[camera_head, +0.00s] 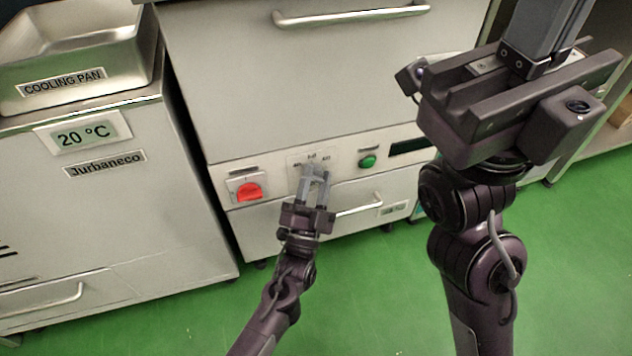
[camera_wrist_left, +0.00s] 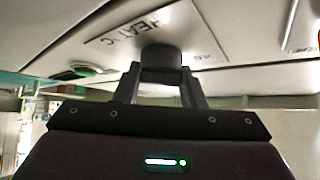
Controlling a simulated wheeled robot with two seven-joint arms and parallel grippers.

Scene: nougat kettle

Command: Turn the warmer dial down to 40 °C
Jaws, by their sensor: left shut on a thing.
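The warmer dial (camera_wrist_left: 160,60) is a dark round knob on a plate marked "HEAT °C" in the left wrist view. My left gripper (camera_head: 314,168) is shut on it at the front panel of the warmer; in the left wrist view its two fingers (camera_wrist_left: 161,78) lie on either side of the knob. In the head view the fingers hide most of the dial, and the scale plate (camera_head: 297,157) shows small numbers too blurred to read surely. The dial's pointer is not visible. My right gripper (camera_head: 548,35) is raised at the upper right, its fingertips cut off by the frame.
A red switch (camera_head: 249,191) sits left of the dial, a green button (camera_head: 367,162) and dark display (camera_head: 412,147) right of it. A drawer handle (camera_head: 360,208) is below. A cooling pan (camera_head: 75,50) stands on the left cabinet, whose display reads 20 °C. Green floor is open in front.

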